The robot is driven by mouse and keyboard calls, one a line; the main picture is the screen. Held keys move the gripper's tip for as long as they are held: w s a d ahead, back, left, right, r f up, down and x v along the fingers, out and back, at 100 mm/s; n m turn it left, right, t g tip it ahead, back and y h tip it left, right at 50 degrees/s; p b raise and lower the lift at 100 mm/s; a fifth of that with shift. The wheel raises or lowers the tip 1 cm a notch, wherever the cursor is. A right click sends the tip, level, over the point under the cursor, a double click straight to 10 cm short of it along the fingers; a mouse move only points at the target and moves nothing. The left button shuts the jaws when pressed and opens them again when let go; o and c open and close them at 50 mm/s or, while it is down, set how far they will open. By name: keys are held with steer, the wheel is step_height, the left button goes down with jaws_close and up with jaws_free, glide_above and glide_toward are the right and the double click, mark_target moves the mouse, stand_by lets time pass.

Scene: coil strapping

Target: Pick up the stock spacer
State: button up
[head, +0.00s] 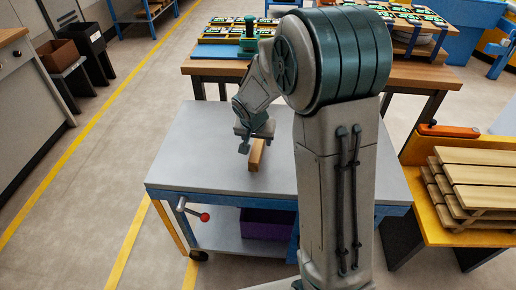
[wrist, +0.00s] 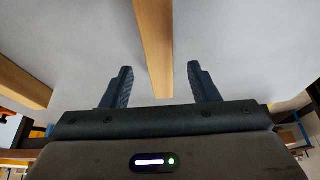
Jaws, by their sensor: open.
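A light wooden bar, which fits the stock spacer (head: 257,155), lies on the grey tabletop of a blue-framed cart (head: 200,150). In the wrist view the bar (wrist: 154,35) runs from the top edge down between my two fingers, with a gap on each side. My gripper (head: 256,139) is open over the bar and points down at the tabletop. In the wrist view my gripper (wrist: 161,80) holds nothing. Part of the bar is hidden behind my gripper in the head view.
A second wooden piece (wrist: 20,82) shows at the left of the wrist view. A purple bin (head: 266,223) sits on the cart's lower shelf. Wooden pallets (head: 480,180) lie on a yellow stand at right. The cart top's left side is clear.

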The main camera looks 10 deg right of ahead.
mark_target(258, 143)
steer(key=x, duration=0.5)
steer(key=shift+w+r, duration=0.1)
steer(key=shift+c, duration=0.3)
steer(key=c, duration=1.1)
steer(key=shift+r, duration=0.1)
